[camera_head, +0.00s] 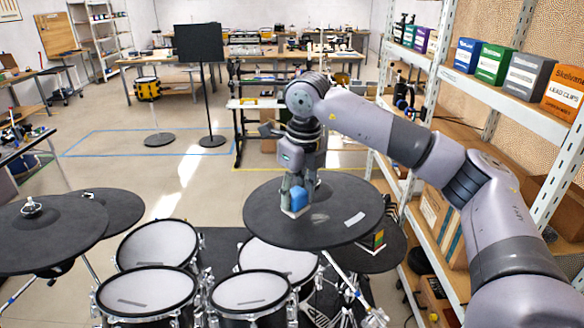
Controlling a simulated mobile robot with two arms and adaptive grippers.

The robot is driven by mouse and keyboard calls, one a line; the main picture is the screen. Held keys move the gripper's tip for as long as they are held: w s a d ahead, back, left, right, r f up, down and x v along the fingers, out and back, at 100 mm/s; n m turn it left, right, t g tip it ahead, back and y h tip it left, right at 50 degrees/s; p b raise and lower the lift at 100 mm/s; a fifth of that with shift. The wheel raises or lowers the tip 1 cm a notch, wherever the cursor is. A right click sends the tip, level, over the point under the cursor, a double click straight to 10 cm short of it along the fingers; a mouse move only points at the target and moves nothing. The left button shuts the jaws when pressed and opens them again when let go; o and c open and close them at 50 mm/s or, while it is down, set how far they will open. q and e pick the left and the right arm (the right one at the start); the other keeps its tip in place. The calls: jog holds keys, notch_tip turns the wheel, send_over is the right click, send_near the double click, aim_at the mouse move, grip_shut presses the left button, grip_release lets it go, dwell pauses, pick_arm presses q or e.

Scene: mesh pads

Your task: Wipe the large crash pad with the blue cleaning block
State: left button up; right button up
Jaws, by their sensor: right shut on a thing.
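The large crash pad (265,222) is a round black disc at the centre right of the head view. My right gripper (296,205) points down over its upper left part and is shut on the blue cleaning block (299,198). The block has a pale underside that appears to be at the pad's surface; whether it touches cannot be told for certain. The gripper's fingers hide part of the block. A pale label strip (355,219) shows on the pad's right side. My left gripper is not in view.
Several mesh drum pads (155,245) stand below and left of the crash pad. Another black cymbal pad (45,240) is at far left, and one (385,250) sits partly under the crash pad. A metal shelf (510,100) with boxes stands close on the right, beside my right arm.

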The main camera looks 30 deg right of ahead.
jog(key=shift+s+d+r+p, duration=0.15)
jog(key=shift+r+p, duration=0.1)
jog(key=shift+r, duration=0.3)
jog(key=shift+s+d+r+p, duration=0.1)
jog(key=shift+r+p, duration=0.15)
jog(key=shift+r, duration=0.25)
jog(key=shift+w+a+r+p, duration=0.15)
jog(key=shift+r+p, duration=0.25)
jog(key=shift+r, duration=0.15)
jog(key=shift+w+a+r+p, duration=0.1)
jog(key=shift+r+p, duration=0.25)
jog(key=shift+r, duration=0.65)
jog(key=shift+s+d, duration=0.1)
